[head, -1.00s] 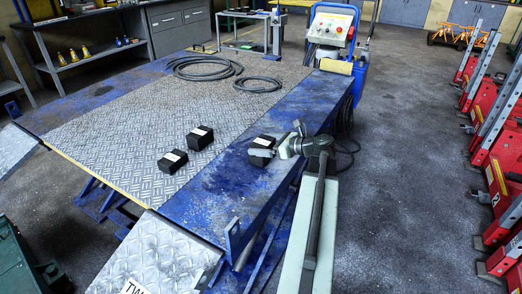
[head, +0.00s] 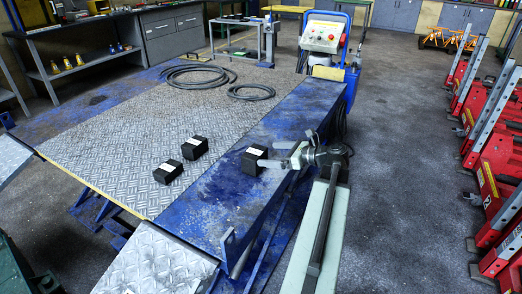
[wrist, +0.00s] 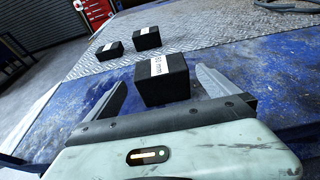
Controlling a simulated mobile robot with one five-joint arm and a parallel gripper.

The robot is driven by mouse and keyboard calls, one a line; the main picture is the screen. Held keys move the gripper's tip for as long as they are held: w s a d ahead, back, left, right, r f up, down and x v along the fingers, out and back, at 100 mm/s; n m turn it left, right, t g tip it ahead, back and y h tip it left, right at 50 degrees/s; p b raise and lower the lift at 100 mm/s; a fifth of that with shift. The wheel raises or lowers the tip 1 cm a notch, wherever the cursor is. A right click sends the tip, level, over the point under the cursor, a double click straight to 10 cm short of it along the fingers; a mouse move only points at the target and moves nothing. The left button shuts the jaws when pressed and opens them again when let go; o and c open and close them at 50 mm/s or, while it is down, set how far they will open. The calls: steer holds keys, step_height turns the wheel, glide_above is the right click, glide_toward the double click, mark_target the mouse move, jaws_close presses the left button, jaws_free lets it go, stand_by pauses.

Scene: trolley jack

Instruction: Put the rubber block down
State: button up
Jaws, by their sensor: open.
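The black rubber block (head: 252,162) with a white label sits upright on the blue edge beam (head: 222,205) of the lift. My gripper (head: 272,157) is at the right side of this block, with its fingers apart. In the wrist view the block (wrist: 162,88) stands between the two open fingertips (wrist: 161,78), with a gap on each side. Its label reads partly as "50 mm". Its underside is hidden, but it appears to rest on the blue surface.
Two similar black blocks, one nearer (head: 168,172) and one farther (head: 195,148), stand on the chequered platform (head: 120,140). Coiled hoses (head: 197,76) lie behind them. A control console (head: 325,35) stands at the far end. Red jacks (head: 490,190) line the right; the floor between is clear.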

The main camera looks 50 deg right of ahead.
steer(key=v, duration=0.4)
steer(key=shift+s+p, duration=0.35)
steer(key=shift+p, duration=0.05)
